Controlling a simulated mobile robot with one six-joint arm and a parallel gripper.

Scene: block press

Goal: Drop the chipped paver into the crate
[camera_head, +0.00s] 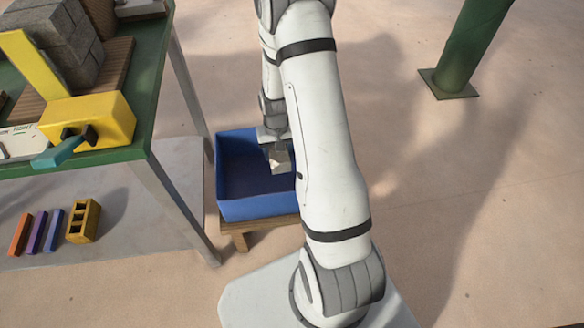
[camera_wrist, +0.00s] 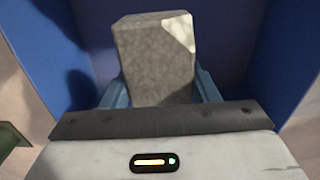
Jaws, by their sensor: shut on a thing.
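The chipped paver (camera_wrist: 153,62) is a grey block with a paler patch at its upper right corner in the wrist view. My gripper (camera_wrist: 160,88) is shut on it, with a blue finger at each side. The blue crate (camera_head: 258,209) is open-topped in the head view. My gripper (camera_head: 279,165) and the paver (camera_head: 280,159) are over the right part of the crate's opening, partly covered by my arm. Blue crate walls (camera_wrist: 224,30) surround the paver in the wrist view. How far the paver is above the crate floor cannot be told.
The crate stands on a low wooden stand (camera_head: 262,224). To the left is a green-topped bench (camera_head: 150,95) with a yellow machine (camera_head: 95,118) and stacked grey blocks (camera_head: 62,40). Coloured bars and a yellow block (camera_head: 84,221) lie on its lower shelf. A green post (camera_head: 468,50) stands at right.

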